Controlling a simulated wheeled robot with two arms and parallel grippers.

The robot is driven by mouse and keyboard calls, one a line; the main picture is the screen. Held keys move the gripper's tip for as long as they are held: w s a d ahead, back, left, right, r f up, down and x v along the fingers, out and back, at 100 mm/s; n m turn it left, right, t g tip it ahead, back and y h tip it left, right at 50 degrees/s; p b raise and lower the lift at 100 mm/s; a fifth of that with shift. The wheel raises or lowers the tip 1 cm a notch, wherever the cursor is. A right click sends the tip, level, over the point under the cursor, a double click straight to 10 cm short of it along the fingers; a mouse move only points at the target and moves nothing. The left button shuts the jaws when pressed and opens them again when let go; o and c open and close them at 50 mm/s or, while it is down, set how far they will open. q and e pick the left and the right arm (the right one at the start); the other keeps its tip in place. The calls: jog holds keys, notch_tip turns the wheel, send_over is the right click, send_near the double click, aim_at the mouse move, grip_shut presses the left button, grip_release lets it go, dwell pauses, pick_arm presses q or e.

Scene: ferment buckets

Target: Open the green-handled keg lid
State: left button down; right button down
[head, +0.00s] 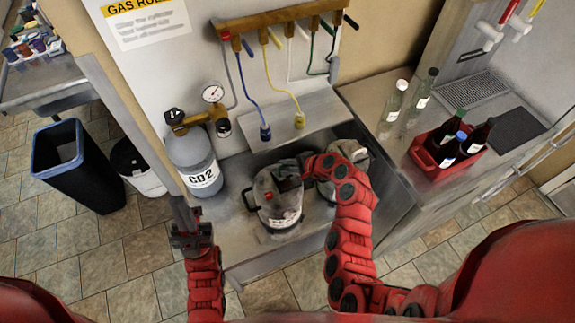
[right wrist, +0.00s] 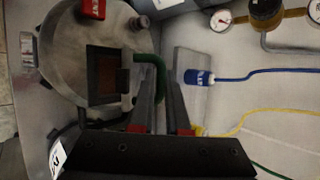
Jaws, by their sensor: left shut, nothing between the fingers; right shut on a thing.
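The metal keg (head: 278,205) with a white label stands in the sink-like bay, and its round top (right wrist: 70,45) fills the upper left of the right wrist view. A curved green handle (right wrist: 152,62) stands at the edge of a dark-framed brown rectangle (right wrist: 104,78) on that top. I cannot tell whether this rectangle is the lid or an opening. My right gripper (right wrist: 158,85) is shut on the green handle; in the head view it is over the keg top, partly hidden. My left gripper (head: 190,232) is shut and empty, left of the keg.
A second keg (head: 357,152) stands behind my right arm. A grey CO2 cylinder (head: 195,160) with a gauge stands left. Colored hoses hang from a wooden rail (head: 280,18) above. A red crate (head: 440,155) of bottles and two clear bottles stand on the right counter.

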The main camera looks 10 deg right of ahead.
jog(key=shift+w+r, duration=0.1)
jog(key=shift+w, duration=0.05)
dwell(0.3)
jog(key=c, duration=1.2)
grip_release()
jog(key=shift+s+d+r+b, duration=0.3)
jog(key=shift+d+b, duration=0.05)
jog(key=shift+b, duration=0.1)
jog(key=p+v, duration=0.1)
jog(key=v, duration=1.5)
jog(key=shift+w+r, duration=0.1)
jog(key=shift+r, duration=0.1)
